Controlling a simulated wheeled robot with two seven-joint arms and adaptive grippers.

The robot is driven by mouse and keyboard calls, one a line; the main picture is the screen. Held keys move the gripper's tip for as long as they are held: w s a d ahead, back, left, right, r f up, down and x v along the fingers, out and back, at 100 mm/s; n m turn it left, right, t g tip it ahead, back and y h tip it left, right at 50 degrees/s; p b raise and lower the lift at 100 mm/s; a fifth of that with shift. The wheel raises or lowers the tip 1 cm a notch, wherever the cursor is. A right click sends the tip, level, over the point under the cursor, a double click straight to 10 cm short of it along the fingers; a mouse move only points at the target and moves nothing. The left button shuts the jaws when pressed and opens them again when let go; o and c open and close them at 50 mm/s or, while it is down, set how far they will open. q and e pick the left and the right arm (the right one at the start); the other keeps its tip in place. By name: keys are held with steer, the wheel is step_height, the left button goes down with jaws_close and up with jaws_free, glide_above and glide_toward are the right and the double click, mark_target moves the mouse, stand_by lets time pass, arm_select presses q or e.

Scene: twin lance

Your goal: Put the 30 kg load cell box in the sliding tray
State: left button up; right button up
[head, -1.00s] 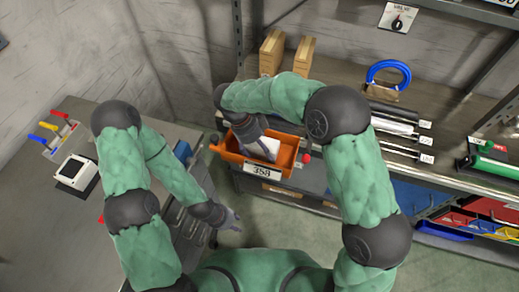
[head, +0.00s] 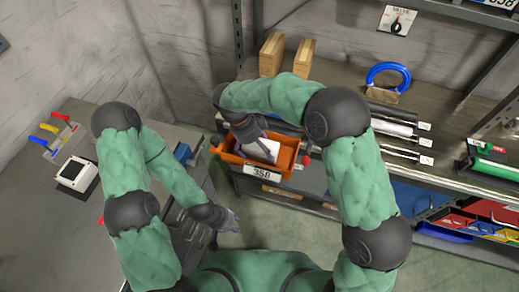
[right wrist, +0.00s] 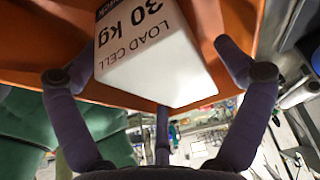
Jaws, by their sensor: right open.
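The white load cell box (right wrist: 150,55), printed "LOAD CELL 30 kg", is in the orange tray (head: 288,158) labelled 358. It also shows as a small white shape in the head view (head: 262,151). My right gripper (head: 252,132) is over the tray at the box. In the right wrist view my right gripper (right wrist: 153,58) is open, with fingers spread on either side of the box and gaps beside it. The underside of the box and its contact with the tray floor are hidden. My left gripper (head: 229,222) hangs low beside the grey bench, away from the box; its fingers are too small to read.
The shelf bench holds two tan boxes (head: 272,54), a blue hose coil (head: 388,75) and dark cylinders (head: 395,118). Coloured bins (head: 490,212) are at the lower right. The left bench (head: 30,190) carries a small white-and-black device (head: 76,174) and coloured-handled tools (head: 52,133).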

steer(key=p+v, duration=0.3)
steer(key=v, duration=0.8)
steer(key=shift+r, duration=0.15)
